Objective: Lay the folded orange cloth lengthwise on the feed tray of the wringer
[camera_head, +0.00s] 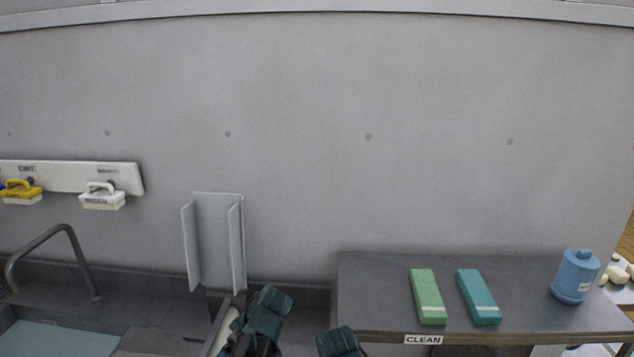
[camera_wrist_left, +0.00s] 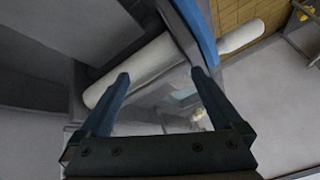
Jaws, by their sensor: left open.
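I see no orange cloth in either view. A pale grey channel-shaped piece with raised sides (camera_head: 215,245) is in the head view left of the table; it may be the wringer's feed tray, but I cannot tell for sure. A long white roller (camera_wrist_left: 245,36) crosses the left wrist view. My left gripper (camera_wrist_left: 161,75) is open, with its blue fingers spread in front of the roller and nothing visibly held between them. Dark parts of my arms show at the bottom of the head view, without clear fingertips. I cannot make out my right gripper.
At left are a sink tap (camera_head: 70,235), a yellow brush (camera_head: 20,190) and a white brush (camera_head: 102,196) on a wall rail.

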